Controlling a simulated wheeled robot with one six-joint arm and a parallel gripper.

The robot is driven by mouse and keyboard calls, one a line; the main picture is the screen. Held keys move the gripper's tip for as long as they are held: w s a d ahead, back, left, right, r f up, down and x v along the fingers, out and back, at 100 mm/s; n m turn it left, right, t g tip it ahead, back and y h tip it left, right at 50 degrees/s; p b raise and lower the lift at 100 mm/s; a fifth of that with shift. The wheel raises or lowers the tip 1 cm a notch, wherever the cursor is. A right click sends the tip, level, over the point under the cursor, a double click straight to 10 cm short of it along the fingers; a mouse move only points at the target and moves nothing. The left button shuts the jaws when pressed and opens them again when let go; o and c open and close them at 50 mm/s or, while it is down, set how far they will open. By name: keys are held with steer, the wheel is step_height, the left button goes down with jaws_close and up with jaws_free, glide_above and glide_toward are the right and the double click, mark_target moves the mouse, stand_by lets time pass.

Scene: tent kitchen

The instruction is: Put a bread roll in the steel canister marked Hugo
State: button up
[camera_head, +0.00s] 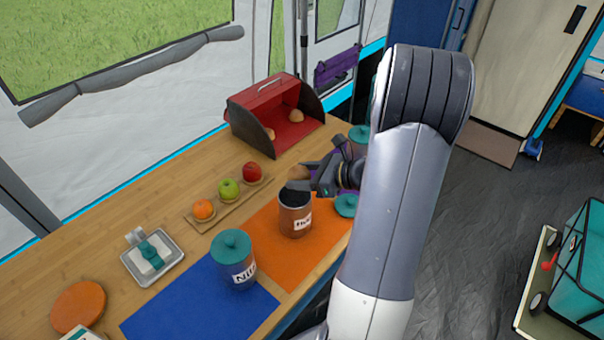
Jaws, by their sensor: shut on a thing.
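The open canister (295,221) stands upright on an orange mat (272,244). Its label is partly readable as "Hu…", and its metal has an orange-brown tint. My gripper (307,180) is shut on a bread roll (297,172) and holds it over the back part of the canister's mouth. The roll looks above the rim; the exact gap is hard to judge. A teal lid (346,206) lies on the orange mat to the right of the canister, partly hidden by my arm.
A lidded canister (233,271) with a label starting "Ni" stands on a blue mat (185,312). Another teal-lidded canister (359,134) is partly behind my arm. An open red bread box (292,134) holds rolls. Fruit sits on a wooden board (201,225). A small metal tray (137,276) lies left.

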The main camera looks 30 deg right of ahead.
steer(key=o, duration=1)
steer(key=shift+o, duration=0.2)
steer(key=v, duration=1)
steer(key=shift+s+d, duration=0.25)
steer(key=shift+s, duration=0.05)
steer(key=shift+r, duration=0.15)
